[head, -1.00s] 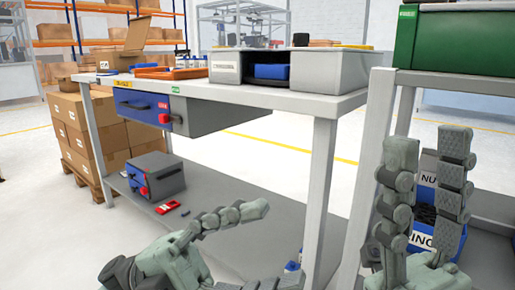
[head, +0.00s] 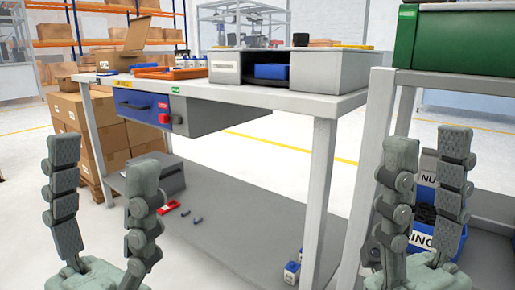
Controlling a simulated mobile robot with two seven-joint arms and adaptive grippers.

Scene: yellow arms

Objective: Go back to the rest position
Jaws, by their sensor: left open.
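My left gripper (head: 103,155) stands upright at the lower left in the head view. Its two grey-green fingers are spread apart with nothing between them. My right gripper (head: 429,148) stands upright at the lower right, its fingers also apart and pointing up. No object is held between its fingers. The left gripper is in front of the workbench (head: 280,99), and the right gripper is in front of the shelf at the right. One left finger covers part of a grey box (head: 171,176) on the bench's lower shelf.
The bench carries a grey drawer unit (head: 330,70), orange trays (head: 165,73) and a cardboard box (head: 135,38). A red item (head: 170,207) lies on the lower shelf. A green bin (head: 460,40) and a blue bin (head: 448,228) are on the right. Cartons (head: 85,130) stand at the left.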

